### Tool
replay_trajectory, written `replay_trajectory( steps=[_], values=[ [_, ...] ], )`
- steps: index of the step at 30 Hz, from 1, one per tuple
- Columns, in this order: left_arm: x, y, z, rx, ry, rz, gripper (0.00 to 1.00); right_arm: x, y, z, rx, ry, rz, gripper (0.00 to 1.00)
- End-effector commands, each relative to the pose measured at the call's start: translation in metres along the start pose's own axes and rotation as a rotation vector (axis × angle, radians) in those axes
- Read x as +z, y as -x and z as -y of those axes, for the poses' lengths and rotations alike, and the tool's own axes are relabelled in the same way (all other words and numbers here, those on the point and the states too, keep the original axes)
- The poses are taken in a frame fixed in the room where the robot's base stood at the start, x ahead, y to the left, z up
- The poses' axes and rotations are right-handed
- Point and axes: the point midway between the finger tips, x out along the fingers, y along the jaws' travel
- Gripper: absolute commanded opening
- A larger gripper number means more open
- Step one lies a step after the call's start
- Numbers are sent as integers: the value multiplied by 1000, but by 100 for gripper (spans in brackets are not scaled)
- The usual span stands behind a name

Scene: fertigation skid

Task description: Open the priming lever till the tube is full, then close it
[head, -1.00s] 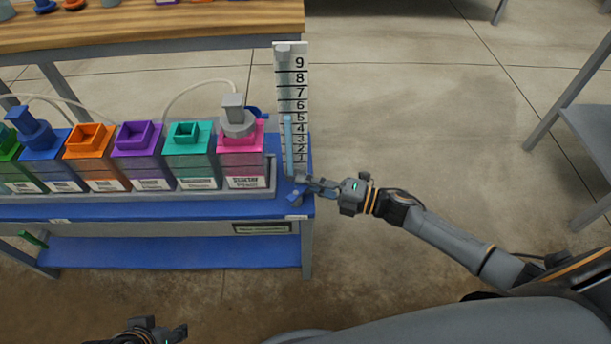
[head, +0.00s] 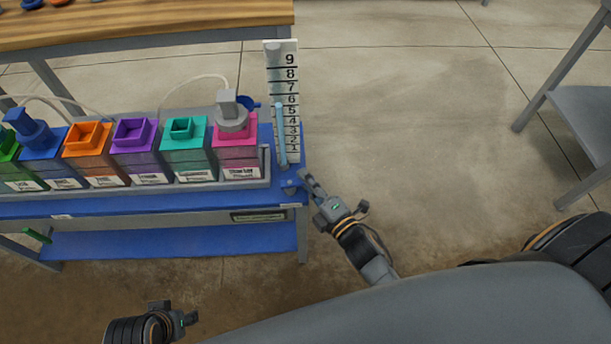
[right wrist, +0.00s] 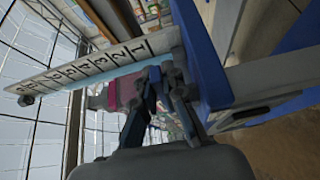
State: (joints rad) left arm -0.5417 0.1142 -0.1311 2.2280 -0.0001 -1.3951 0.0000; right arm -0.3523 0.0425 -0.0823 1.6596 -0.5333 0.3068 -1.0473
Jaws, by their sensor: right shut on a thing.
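The clear sight tube (head: 274,75) stands upright at the right end of the blue bench, in front of a white numbered scale (head: 291,75). Light-blue liquid (head: 281,130) fills its lower part, to roughly between marks 5 and 6. The blue priming valve (head: 290,187) sits at the tube's foot. My right gripper (head: 304,176) is beside it, shut on the priming lever, which its fingers mostly hide. In the right wrist view the fingers (right wrist: 160,88) close just below the scale's low numbers. My left gripper (head: 190,318) is at the bottom left, away from everything; its jaws are unclear.
A row of coloured tanks stands left of the tube; the pink-topped tank (head: 237,155) is nearest and carries a grey pump (head: 231,112). A wooden table (head: 150,28) is behind. The floor right of the bench is clear up to a grey table (head: 590,120).

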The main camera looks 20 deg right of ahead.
Motion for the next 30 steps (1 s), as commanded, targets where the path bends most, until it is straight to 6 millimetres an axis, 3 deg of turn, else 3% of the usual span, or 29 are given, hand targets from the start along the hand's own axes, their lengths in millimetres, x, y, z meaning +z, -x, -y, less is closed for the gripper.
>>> replay_trajectory(
  steps=[23,25,30],
  values=[
    [-1,7,1,-1,2,-3,40,-2,4,2,-3,0,99,0],
    [-1,7,1,-1,2,-3,40,-2,4,2,-3,0,99,17],
    [-1,7,1,-1,2,-3,40,-2,4,1,-1,0,98,20]
  ],
)
